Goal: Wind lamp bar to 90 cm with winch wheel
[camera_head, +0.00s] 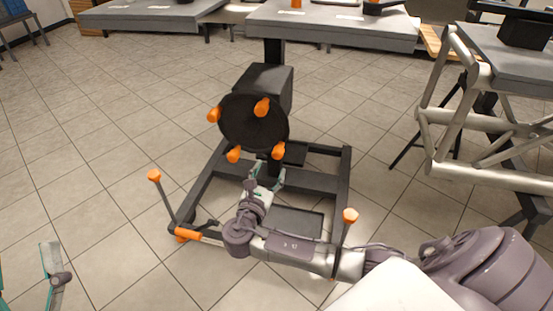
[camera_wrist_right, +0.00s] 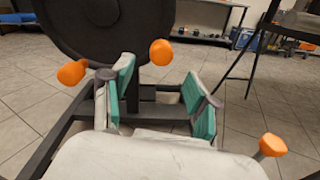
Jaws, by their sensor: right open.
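The winch wheel (camera_head: 254,125) is a black disc with several orange knobs, on a dark box and post above a black floor frame. Its lower part also shows in the right wrist view (camera_wrist_right: 95,25), with one orange knob (camera_wrist_right: 161,52) above the space between my fingers and another (camera_wrist_right: 72,72) left of them. My right gripper (camera_head: 268,176) is open and empty, just below the wheel; its teal-padded fingers are spread apart in the wrist view (camera_wrist_right: 160,72). My left gripper (camera_head: 27,278) is open at the lower left edge, far from the wheel. I cannot make out a lamp bar.
The black base frame (camera_head: 318,183) has orange-tipped levers (camera_head: 154,176) (camera_head: 350,216) standing up at its front corners. A silver truss (camera_head: 480,175) and a tripod leg (camera_head: 420,140) stand at right. Grey tables (camera_head: 335,30) line the back. Tiled floor at left is clear.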

